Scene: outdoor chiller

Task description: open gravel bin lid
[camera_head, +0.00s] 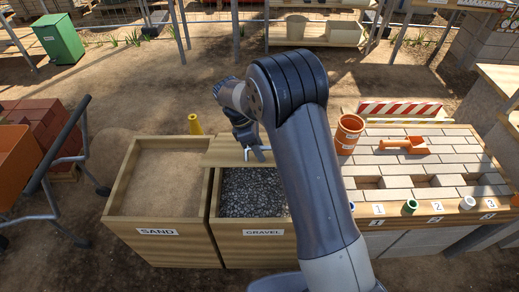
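The wooden gravel bin (234,246), labelled GRAVEL, stands in the middle, with dark gravel (250,195) showing inside its front part. A flat wooden lid (222,152) lies across the back part of the bin, leaving the front uncovered. A pale metal handle (258,152) shows at the lid's front edge. My gripper (248,146) is at the lid's front edge, by the handle. My arm hides the right part of the lid and bin. The fingers are too small and partly hidden to tell if they grip the handle.
An uncovered sand bin (128,230) adjoins on the left. A paved brick bench (455,165) with an orange pot (348,134) and orange scoop (405,145) stands on the right. A cart (62,195) and bricks (38,120) are at far left. Open dirt lies behind the bins.

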